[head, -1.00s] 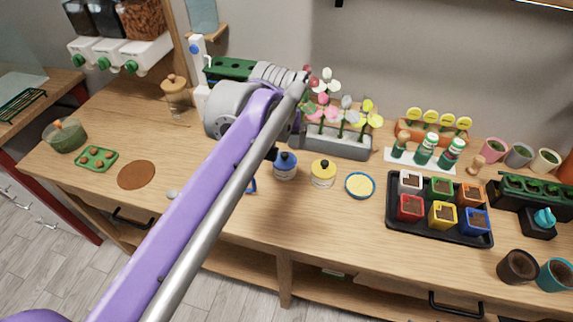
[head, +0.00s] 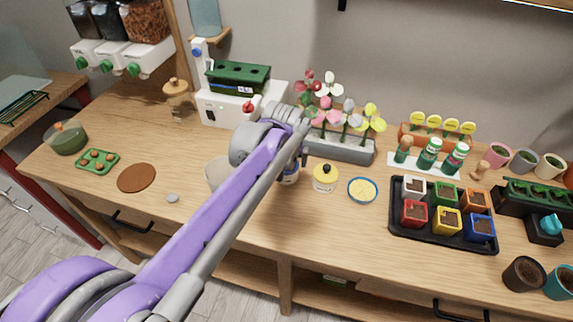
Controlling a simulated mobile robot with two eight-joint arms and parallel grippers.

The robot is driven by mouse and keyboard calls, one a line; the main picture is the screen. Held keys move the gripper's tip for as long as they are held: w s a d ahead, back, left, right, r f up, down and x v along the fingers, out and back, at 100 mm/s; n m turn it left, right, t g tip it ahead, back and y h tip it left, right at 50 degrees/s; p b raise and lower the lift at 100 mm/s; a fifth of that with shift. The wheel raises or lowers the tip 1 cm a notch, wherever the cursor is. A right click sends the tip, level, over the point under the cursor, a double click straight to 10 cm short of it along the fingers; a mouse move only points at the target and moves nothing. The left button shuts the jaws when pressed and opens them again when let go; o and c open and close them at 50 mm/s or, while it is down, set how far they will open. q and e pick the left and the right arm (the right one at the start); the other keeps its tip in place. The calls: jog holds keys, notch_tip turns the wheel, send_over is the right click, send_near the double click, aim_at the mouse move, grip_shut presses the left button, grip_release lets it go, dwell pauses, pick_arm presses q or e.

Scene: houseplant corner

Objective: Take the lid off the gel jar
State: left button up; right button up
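A jar with a yellow lid (head: 325,172) stands upright on the wooden counter. Left of it a jar with blue on it (head: 291,178) is mostly hidden behind my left arm; in the earlier frame it shows a blue lid with a knob. I cannot read which one is the gel jar. My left arm crosses the middle of the head view. Its gripper (head: 302,154) points down over the blue jar, mostly hidden by the arm, so its fingers and any contact cannot be made out. My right gripper is not in view.
A shallow dish of yellow stuff (head: 362,190) is right of the yellow-lidded jar. A black tray of coloured pots (head: 441,242) lies further right. A flower planter (head: 342,147) stands behind the jars. A pale round container (head: 217,172) is left of my arm. The counter's front is mostly clear.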

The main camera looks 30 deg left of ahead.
pick_arm(q)
jog(key=c, duration=1.1)
jog(key=shift+r, duration=0.1)
